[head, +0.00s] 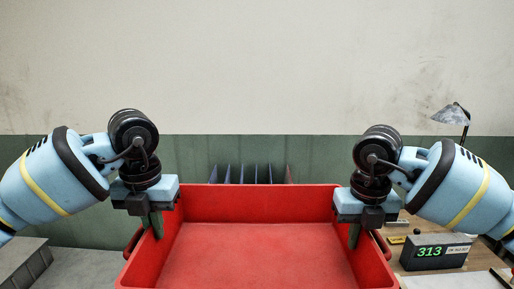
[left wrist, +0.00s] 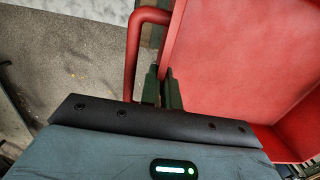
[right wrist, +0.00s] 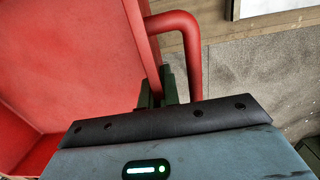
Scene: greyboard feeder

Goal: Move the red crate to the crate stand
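The red crate (head: 255,250) is in front of me between my two arms, upright and empty as far as I can see. My left gripper (head: 153,226) is at its left side wall, with one finger on each side of the rim; the left wrist view shows the red handle (left wrist: 133,60) beside the fingers. My right gripper (head: 354,233) grips the right side wall the same way, next to the other handle (right wrist: 190,45). Both grippers look shut on the crate. The crate's underside is hidden. I cannot pick out the crate stand with certainty.
A wooden desk (head: 470,259) with a digital display (head: 436,252) and a lamp (head: 453,114) stands at the right. A grey slotted unit (head: 22,262) is at the lower left. Dark upright dividers (head: 247,173) show behind the crate, before the green and cream wall.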

